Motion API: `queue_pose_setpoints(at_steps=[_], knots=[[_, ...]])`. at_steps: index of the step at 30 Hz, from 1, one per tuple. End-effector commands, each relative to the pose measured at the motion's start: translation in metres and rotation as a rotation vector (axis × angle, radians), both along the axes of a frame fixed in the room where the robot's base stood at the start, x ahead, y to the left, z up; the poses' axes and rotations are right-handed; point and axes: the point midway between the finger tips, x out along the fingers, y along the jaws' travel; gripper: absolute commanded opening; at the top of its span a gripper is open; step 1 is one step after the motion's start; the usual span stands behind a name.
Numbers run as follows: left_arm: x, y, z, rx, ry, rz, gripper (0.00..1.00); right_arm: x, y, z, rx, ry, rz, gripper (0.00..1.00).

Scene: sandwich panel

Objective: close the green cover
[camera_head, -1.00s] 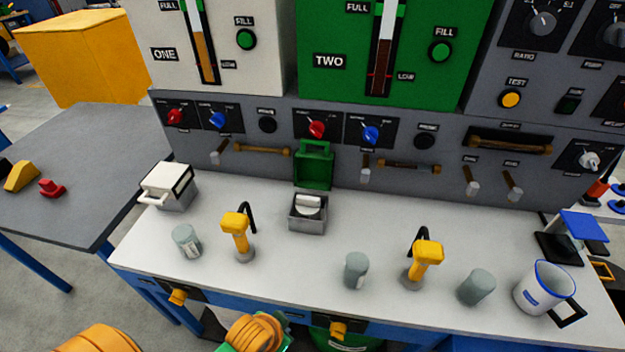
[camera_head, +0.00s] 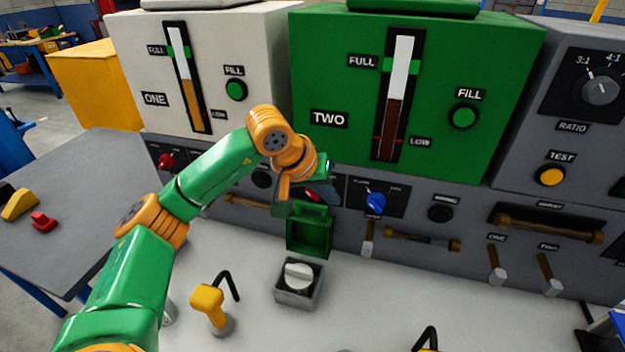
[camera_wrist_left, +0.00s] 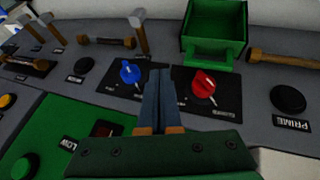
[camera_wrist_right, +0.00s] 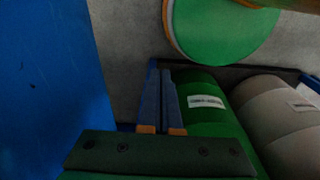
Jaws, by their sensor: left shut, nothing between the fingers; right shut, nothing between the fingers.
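The green cover (camera_head: 310,232) stands open, raised against the grey panel behind a small grey box with a white knob (camera_head: 298,281). In the left wrist view the cover (camera_wrist_left: 216,28) shows at the top as a shallow green tray shape with a handle loop on its near edge. My left gripper (camera_head: 325,190) is in front of the panel just above the cover, not visibly touching it. In the left wrist view its fingers (camera_wrist_left: 160,78) are together and empty, between a blue knob and a red knob. My right gripper (camera_wrist_right: 167,75) is shut and empty, away from the cover.
A blue knob (camera_head: 376,202) and wooden handles line the panel near the cover. A yellow tool (camera_head: 209,304) stands on the white bench left of the box. In the right wrist view, green and grey cylinders (camera_wrist_right: 277,115) lie close to the fingers.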

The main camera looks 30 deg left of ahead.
Motion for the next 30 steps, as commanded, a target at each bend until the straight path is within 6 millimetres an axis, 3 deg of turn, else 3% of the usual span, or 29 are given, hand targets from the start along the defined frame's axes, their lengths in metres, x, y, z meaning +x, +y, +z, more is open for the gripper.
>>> queue_pose_setpoints(at_steps=[1, 3, 6, 21, 30], knots=[[-0.002, 0.035, 0.010, 0.137, 0.002, 0.025, 0.00, 0.000, 0.000, 0.000, 0.000, -0.001, 0.000, 0.00], [-0.008, 0.068, 0.019, 0.268, 0.025, 0.048, 0.00, 0.001, 0.000, 0.000, 0.000, -0.001, 0.000, 0.00], [-0.012, 0.086, 0.021, 0.336, 0.046, 0.061, 0.00, 0.000, 0.000, 0.001, 0.000, -0.001, 0.000, 0.00], [0.026, 0.095, -0.054, 0.334, 0.048, 0.057, 0.00, -0.002, 0.000, 0.015, 0.000, 0.005, 0.000, 0.00], [0.032, 0.096, -0.065, 0.334, 0.045, 0.057, 0.00, -0.002, 0.000, 0.016, 0.000, 0.004, 0.000, 0.00]])
